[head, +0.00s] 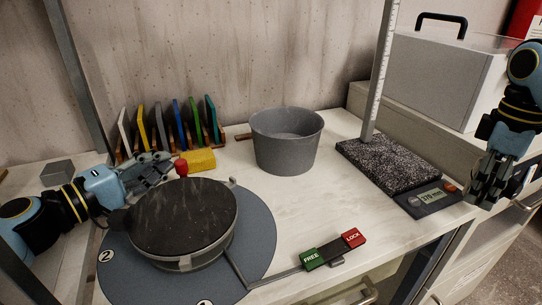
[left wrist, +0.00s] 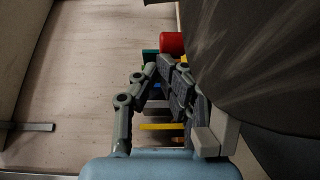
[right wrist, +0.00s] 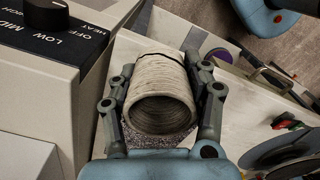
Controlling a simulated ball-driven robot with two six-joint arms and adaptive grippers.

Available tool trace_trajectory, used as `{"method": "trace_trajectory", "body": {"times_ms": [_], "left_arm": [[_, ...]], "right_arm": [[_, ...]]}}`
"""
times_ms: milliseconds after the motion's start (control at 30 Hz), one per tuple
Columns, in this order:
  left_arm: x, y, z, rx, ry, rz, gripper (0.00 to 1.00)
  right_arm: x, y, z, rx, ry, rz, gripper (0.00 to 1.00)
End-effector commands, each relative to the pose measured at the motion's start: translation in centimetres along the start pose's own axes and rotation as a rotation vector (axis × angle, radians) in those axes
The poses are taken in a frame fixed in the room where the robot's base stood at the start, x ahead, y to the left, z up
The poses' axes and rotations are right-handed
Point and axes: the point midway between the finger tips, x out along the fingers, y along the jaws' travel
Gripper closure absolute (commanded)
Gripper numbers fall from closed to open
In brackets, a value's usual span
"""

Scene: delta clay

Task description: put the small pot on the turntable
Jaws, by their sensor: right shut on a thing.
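The small pot (right wrist: 158,98), a ridged, pale clay cylinder, sits between the fingers of my right gripper (right wrist: 162,95) in the right wrist view. Its open mouth faces that camera. In the head view my right gripper (head: 487,190) is at the far right, beyond the table's right edge, and I cannot make out the pot there. The turntable (head: 185,215), a dark round disc, stands at the left front of the table with nothing on it. My left gripper (head: 150,172) is beside its back left edge; its fingers (left wrist: 165,75) are apart and empty.
A grey bucket (head: 285,150) stands mid-table. A speckled slab (head: 388,164) with a scale display (head: 432,198) and upright post is at right. A FREE/LOCK lever (head: 333,252) lies in front. A yellow block (head: 200,160) and coloured tool rack (head: 170,130) are behind the turntable.

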Motion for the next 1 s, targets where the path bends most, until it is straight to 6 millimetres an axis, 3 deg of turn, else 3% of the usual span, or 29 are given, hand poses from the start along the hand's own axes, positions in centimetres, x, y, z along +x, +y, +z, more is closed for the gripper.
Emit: {"method": "trace_trajectory", "body": {"times_ms": [467, 567, 1000], "left_arm": [[-0.2, 0.5, 0.3, -0.001, -0.007, 0.010, 1.00], [-1.4, 0.3, 0.2, -0.001, -0.006, 0.006, 1.00], [-10.6, -0.1, -0.1, -0.002, -0.002, -0.002, 1.00]], "right_arm": [[-0.2, 0.0, 0.0, 0.000, 0.001, 0.001, 0.86], [-0.2, 0.0, 0.0, 0.000, 0.001, 0.001, 0.86], [-0.2, 0.0, 0.0, 0.000, 0.001, 0.001, 0.86]]}}
